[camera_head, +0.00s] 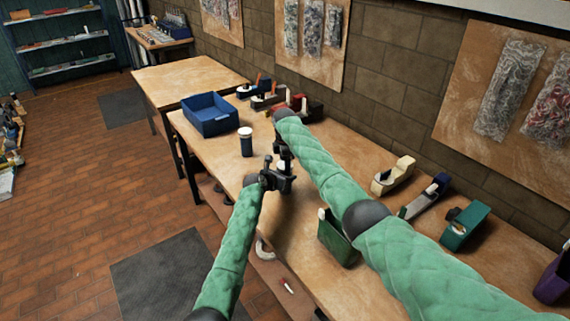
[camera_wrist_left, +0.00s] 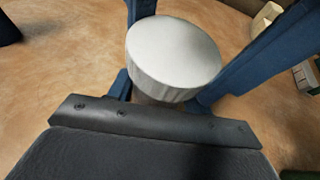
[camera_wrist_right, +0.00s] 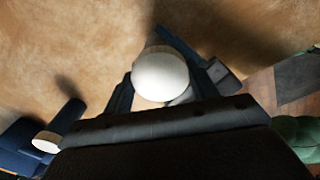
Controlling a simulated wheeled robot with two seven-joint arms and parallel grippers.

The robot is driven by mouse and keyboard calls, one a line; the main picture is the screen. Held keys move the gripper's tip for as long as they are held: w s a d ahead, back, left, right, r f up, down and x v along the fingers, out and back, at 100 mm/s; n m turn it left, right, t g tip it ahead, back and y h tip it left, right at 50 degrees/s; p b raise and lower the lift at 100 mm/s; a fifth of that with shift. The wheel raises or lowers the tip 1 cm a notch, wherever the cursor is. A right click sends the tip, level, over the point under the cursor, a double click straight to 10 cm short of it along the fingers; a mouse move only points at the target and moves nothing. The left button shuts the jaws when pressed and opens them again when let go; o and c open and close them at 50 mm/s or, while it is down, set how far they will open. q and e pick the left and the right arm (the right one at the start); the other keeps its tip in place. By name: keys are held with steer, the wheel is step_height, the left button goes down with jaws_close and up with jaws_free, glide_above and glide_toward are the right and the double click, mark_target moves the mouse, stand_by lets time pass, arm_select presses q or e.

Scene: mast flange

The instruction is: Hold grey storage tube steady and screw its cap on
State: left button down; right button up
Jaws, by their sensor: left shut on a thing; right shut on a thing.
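A pale cap (camera_wrist_left: 173,48) with a ribbed side shows large in the left wrist view; its round top also shows between my right fingers in the right wrist view (camera_wrist_right: 160,77). Under the cap a little of the grey storage tube (camera_wrist_left: 148,97) shows; most of it is hidden. My left gripper (camera_head: 272,175) is shut on the tube, above the bench. My right gripper (camera_head: 285,155) is close beside it and is shut on the cap. I cannot tell how far the cap is seated.
A dark blue jar with a white lid (camera_head: 246,143) stands left of the grippers. A blue bin (camera_head: 210,116) is behind it. A green box (camera_head: 337,240) is near the front edge. Tape dispensers (camera_head: 394,176) and a teal device (camera_head: 466,226) stand to the right, before the wall.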

steer(key=shift+m, duration=0.3)
steer(key=o, duration=1.1)
steer(key=shift+r, duration=0.15)
steer(key=shift+r, duration=2.15)
steer(key=shift+c, duration=0.5)
